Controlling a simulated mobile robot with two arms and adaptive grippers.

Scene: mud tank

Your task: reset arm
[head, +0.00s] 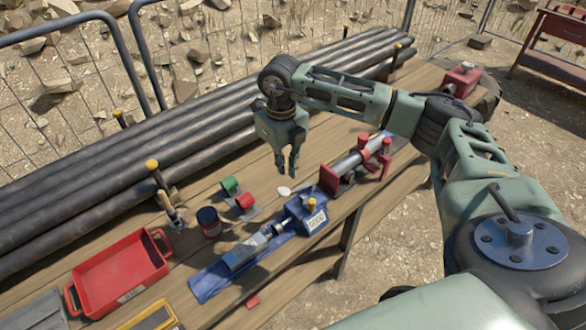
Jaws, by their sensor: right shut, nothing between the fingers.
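My right arm comes in from the right side of the head view and reaches over the wooden workbench (190,215). My right gripper (287,174) hangs down over the middle of the bench, shut and empty. It shows above a small white disc (284,191) and to the left of a red clamp holding a metal rod (348,165). My left arm and left gripper are not in view.
A red tray (118,277) sits at the lower left. A dark jar (209,222) and green and red pieces stand nearby. Long dark pipes (110,155) run along the bench's back; metal fencing stands behind.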

